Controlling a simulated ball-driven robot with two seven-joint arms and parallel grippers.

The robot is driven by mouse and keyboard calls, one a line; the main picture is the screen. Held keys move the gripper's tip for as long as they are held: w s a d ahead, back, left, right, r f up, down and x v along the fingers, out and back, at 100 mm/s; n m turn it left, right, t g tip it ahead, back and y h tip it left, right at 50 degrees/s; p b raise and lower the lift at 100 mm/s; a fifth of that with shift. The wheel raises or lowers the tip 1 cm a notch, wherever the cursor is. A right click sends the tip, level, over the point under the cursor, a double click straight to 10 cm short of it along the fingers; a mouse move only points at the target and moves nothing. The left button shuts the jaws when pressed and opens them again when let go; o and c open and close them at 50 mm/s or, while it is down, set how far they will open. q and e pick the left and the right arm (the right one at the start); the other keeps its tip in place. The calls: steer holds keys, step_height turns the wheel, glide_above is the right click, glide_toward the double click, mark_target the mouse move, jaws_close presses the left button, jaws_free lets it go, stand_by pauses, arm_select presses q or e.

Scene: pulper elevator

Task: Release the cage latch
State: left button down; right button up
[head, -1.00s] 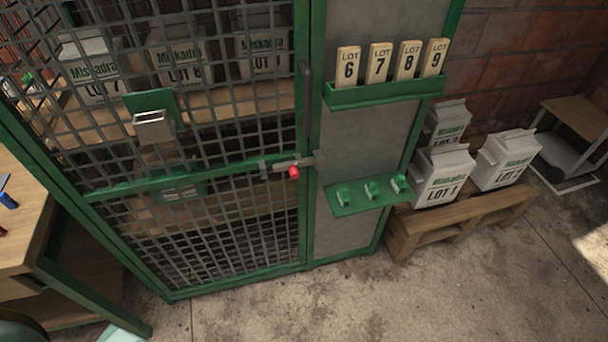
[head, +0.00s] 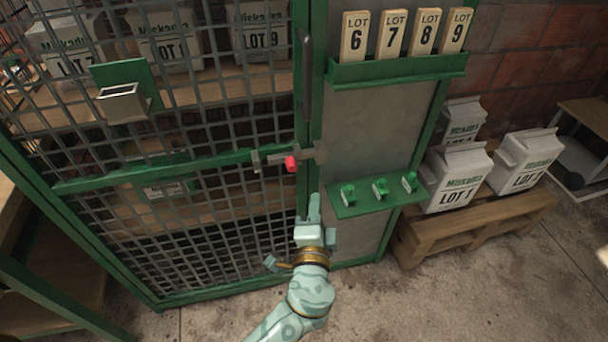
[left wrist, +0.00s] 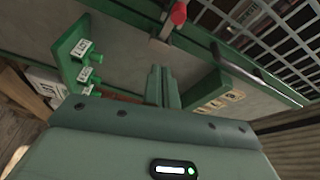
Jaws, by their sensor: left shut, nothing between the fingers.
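The cage latch (head: 270,163) is a grey bar lying level across the edge of the green mesh cage door (head: 120,178) and the post beside it. Its red knob (head: 291,164) stands out toward me. In the left wrist view the red knob (left wrist: 178,13) is at the top, beyond the fingertips. My left gripper (head: 315,198) is below and slightly right of the knob, apart from it. Its fingers (left wrist: 163,84) are together and empty. The door looks closed. My right gripper is not in view.
A green shelf (head: 350,211) with several small green tagged items sits right of my gripper. A rack (head: 395,70) of lot tags is above it. A dark vertical handle (head: 306,75) rises above the latch.

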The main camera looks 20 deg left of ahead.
mark_target(320, 154)
arm_select(q)
steer(key=shift+r, duration=0.7)
steer(key=shift+w, duration=0.15)
steer(key=b+x, duration=0.1)
steer(key=x, duration=0.9)
steer(key=shift+w, duration=0.1)
steer(key=s+a, duration=0.2)
steer(key=a, duration=0.1)
steer(key=shift+s+f, duration=0.25)
steer(key=shift+f, duration=0.15)
